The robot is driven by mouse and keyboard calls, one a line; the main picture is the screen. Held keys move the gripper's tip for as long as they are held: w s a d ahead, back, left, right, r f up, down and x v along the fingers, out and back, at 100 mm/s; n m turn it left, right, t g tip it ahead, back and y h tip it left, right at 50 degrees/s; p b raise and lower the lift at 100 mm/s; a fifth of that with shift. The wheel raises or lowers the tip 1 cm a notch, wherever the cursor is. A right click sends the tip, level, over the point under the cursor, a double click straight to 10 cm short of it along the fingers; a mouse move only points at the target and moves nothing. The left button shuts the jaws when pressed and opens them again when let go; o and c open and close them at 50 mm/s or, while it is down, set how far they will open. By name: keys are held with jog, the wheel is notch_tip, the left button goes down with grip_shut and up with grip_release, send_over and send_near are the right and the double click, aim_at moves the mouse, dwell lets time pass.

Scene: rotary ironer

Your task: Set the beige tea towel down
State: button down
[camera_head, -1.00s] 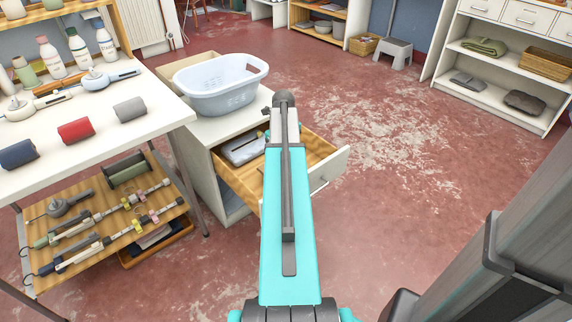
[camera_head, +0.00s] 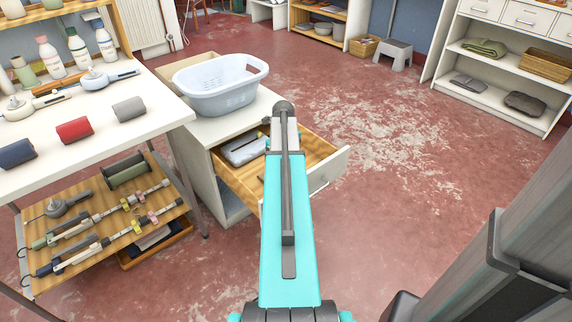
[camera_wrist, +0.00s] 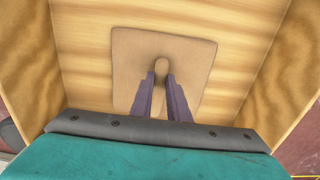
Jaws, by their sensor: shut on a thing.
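The beige tea towel (camera_wrist: 193,54) is a flat, nearly square folded piece in the wrist view, with a small raised bit at its middle. My gripper (camera_wrist: 161,79) is shut on that raised middle, one dark finger on each side. The towel is inside the open wooden drawer (camera_wrist: 85,70), over its bottom; I cannot tell whether it touches the bottom. In the head view my arm hides the gripper and the towel, and only part of the drawer (camera_head: 228,175) shows.
A grey-white folded item (camera_head: 243,150) lies in the drawer's back left part. A pale laundry basket (camera_head: 222,86) stands on the cabinet above. A white table (camera_head: 150,112) with rolled cloths is at left.

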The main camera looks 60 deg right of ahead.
jog(key=c, duration=1.7)
grip_release()
jog(key=shift+r, duration=0.1)
notch_tip(320, 180, up, 12)
jog(key=p, duration=0.3)
jog(key=shift+w, duration=0.1)
